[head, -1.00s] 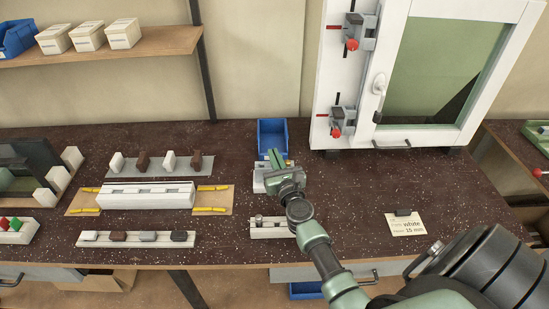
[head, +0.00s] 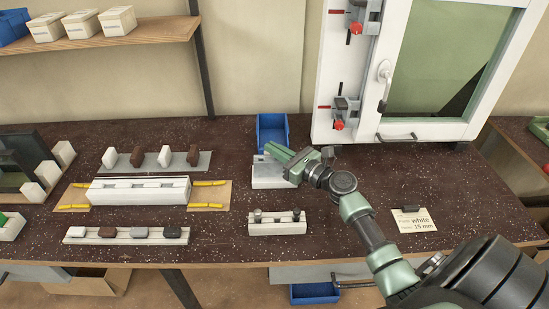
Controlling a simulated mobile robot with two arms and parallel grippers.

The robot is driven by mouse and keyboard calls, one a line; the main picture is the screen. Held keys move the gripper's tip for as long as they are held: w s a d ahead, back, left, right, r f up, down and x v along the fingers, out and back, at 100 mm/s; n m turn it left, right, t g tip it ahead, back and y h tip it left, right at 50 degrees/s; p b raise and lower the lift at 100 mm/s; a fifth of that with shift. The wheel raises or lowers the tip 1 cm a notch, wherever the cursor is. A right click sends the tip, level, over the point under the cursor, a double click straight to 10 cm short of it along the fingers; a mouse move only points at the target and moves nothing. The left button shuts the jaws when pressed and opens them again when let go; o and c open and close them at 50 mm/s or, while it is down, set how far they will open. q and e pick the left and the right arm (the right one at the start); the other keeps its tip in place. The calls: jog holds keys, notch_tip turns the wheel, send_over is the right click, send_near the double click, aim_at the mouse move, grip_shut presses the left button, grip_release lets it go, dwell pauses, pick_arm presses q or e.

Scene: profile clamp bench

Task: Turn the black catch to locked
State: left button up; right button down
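No part that I can name with certainty as the black catch shows. A white block (head: 266,184) on the bench, partly hidden by my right gripper, may carry it. My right gripper (head: 281,164) is above this block, its two greenish fingers spread apart with nothing seen between them. Whether it touches the block, I cannot tell. In front stands a low white holder (head: 278,229) with small dark upright pieces on top, clear of the gripper. My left gripper is out of view.
A blue bin (head: 272,131) stands behind the gripper. A white window frame (head: 327,75) with red-knobbed clamps and a handle (head: 384,72) rises at the back right. A long white profile (head: 137,191) lies left. A card (head: 415,222) lies right, with open bench around it.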

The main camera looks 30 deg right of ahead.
jog(key=n+g+y+b, duration=0.2)
jog(key=n+y+b, duration=0.1)
jog(key=y+b, duration=0.1)
jog(key=n+g+y+b, duration=0.2)
jog(key=n+y+b, duration=0.1)
jog(key=y, duration=0.1)
jog(key=shift+w+d+f+g+b, duration=0.1)
jog(key=shift+f+g+b, duration=0.1)
jog(key=shift+g+b, duration=0.15)
jog(key=shift+r+n+g+y+b, duration=0.2)
jog(key=shift+n+g+y+b, duration=1.35)
jog(key=shift+g, duration=0.2)
jog(key=c, duration=1.6)
grip_release()
jog(key=shift+c, duration=0.2)
jog(key=v, duration=0.7)
jog(key=shift+s+d, duration=0.25)
jog(key=shift+d, duration=0.05)
